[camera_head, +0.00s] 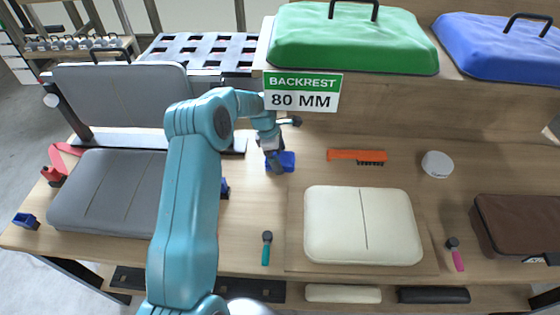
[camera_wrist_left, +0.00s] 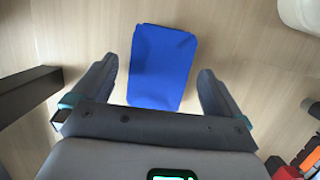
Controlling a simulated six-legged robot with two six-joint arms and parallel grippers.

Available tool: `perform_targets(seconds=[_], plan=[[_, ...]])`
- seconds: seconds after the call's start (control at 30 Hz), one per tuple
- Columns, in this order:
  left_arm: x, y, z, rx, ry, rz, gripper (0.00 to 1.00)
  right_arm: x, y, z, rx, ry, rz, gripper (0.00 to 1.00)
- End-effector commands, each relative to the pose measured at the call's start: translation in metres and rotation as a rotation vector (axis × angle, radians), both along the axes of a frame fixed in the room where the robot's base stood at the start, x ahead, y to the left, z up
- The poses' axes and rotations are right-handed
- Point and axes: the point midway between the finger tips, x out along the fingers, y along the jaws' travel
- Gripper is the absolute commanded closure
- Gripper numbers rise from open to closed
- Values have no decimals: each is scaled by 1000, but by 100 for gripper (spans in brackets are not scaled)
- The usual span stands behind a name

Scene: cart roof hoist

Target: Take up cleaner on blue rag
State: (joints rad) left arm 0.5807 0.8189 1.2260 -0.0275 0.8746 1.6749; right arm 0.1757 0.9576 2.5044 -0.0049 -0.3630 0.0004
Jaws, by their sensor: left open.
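A small flat blue rag (camera_head: 289,161) lies on the wooden bench, left of the orange brush. In the left wrist view the blue rag (camera_wrist_left: 162,66) lies between my fingers, with wood showing on both sides of it. My left gripper (camera_head: 275,160) reaches down at the rag's left part and hides some of it. In its wrist view the left gripper (camera_wrist_left: 157,75) is open, fingers apart on either side of the rag. A round white tin (camera_head: 437,164) stands to the right; I cannot tell if it is the cleaner. My right gripper is not in view.
An orange-handled brush (camera_head: 355,156) lies between rag and tin. A cream cushion (camera_head: 362,225) and a teal-handled tool (camera_head: 266,248) are nearer. A grey seat (camera_head: 100,195) is at left. Behind stands a ledge with a green pad (camera_head: 350,38) and a "BACKREST 80 MM" sign (camera_head: 303,92).

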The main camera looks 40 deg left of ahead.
Motion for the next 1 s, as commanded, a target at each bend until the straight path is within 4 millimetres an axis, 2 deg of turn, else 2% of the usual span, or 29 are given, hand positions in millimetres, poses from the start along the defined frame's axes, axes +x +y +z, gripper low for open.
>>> perform_targets(seconds=[0.77, 0.93, 1.0], plan=[[0, 0, -5, -1, 1, 0, 0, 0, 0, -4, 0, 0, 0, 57], [0, 0, -5, 0, 0, 0, 55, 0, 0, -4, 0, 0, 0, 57], [0, 0, -4, 0, 0, 0, 58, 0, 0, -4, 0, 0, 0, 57]])
